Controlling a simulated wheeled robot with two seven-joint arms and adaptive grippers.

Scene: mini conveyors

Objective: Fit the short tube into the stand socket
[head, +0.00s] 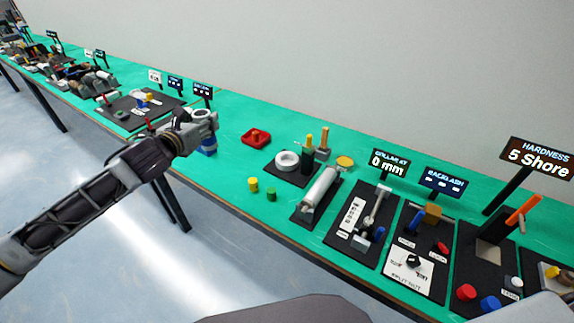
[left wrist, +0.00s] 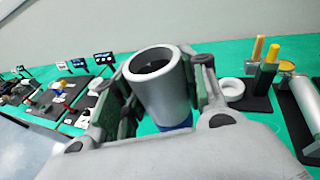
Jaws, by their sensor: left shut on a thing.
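My left gripper (head: 207,124) is shut on a short grey tube (left wrist: 158,85). In the left wrist view the fingers (left wrist: 160,90) clasp the tube from both sides, and its dark open end faces up towards the camera. In the head view the tube's pale rim (head: 202,113) shows between the fingers. A blue piece (head: 208,150) shows directly below the gripper, and a little of it shows under the tube in the left wrist view (left wrist: 180,126). Whether it is the stand socket, or touches the tube, I cannot tell. My right gripper is not in view.
A red tray (head: 256,138) lies right of the gripper. Beyond it are a white ring (head: 287,160) on a black base, a grey cylinder (head: 320,188), and yellow (head: 253,184) and green (head: 271,194) pegs. Black panels with signs continue right.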

